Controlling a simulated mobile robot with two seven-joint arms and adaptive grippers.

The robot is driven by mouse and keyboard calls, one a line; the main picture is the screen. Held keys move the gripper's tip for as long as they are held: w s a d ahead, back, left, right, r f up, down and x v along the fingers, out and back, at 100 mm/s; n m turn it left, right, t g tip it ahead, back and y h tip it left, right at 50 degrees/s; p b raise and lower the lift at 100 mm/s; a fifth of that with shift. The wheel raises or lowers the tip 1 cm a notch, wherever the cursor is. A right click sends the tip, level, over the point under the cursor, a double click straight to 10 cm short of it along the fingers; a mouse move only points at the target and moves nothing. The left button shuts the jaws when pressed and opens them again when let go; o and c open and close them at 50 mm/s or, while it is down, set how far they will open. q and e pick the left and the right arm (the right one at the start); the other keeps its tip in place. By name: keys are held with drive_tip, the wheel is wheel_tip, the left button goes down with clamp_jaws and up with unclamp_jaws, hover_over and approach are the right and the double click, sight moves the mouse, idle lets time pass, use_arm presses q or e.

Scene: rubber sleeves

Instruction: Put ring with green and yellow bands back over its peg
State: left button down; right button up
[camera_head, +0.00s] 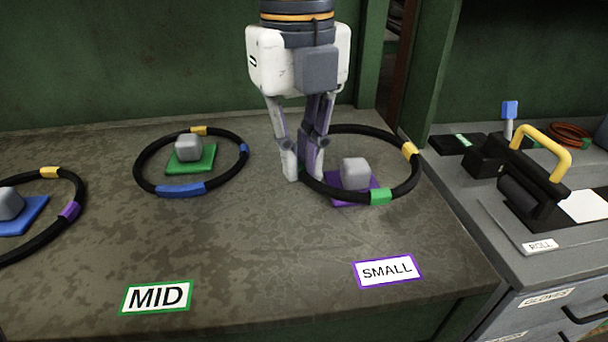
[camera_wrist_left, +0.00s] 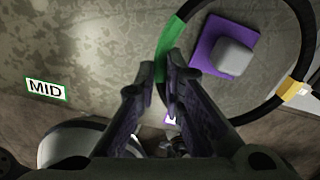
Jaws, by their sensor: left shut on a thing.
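The black ring (camera_head: 411,178) with a green band and a yellow band surrounds a grey block-shaped peg (camera_head: 355,172) on a purple plate (camera_head: 346,196). My left gripper (camera_head: 302,172) points down and is shut on the ring's left side. In the left wrist view the ring (camera_wrist_left: 308,50) runs to the fingertips (camera_wrist_left: 167,74) near its green band, with the peg (camera_wrist_left: 235,57) inside the loop. The ring's front part overlaps the plate's edge. I cannot tell whether it lies flat on the table. My right gripper is not in view.
A ring with blue and yellow bands (camera_head: 183,190) surrounds a peg on a green plate. Another ring (camera_head: 72,187) surrounds a peg on a blue plate at far left. Labels MID (camera_head: 156,297) and SMALL (camera_head: 387,271) lie in front. A grey side counter (camera_head: 520,236) stands right.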

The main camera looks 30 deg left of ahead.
sight(303, 204)
use_arm(q)
drive_tip(key=shift+w+f, duration=0.2)
drive_tip(key=shift+f, duration=0.75)
drive_tip(key=shift+w+f, duration=0.15)
drive_tip(key=shift+f, duration=0.8)
drive_tip(key=shift+f, duration=0.45)
drive_tip(key=c, duration=1.7)
unclamp_jaws()
drive_tip(key=shift+r, duration=0.1)
wheel_tip(303, 204, up, 13)
drive_tip(key=shift+f, duration=0.15)
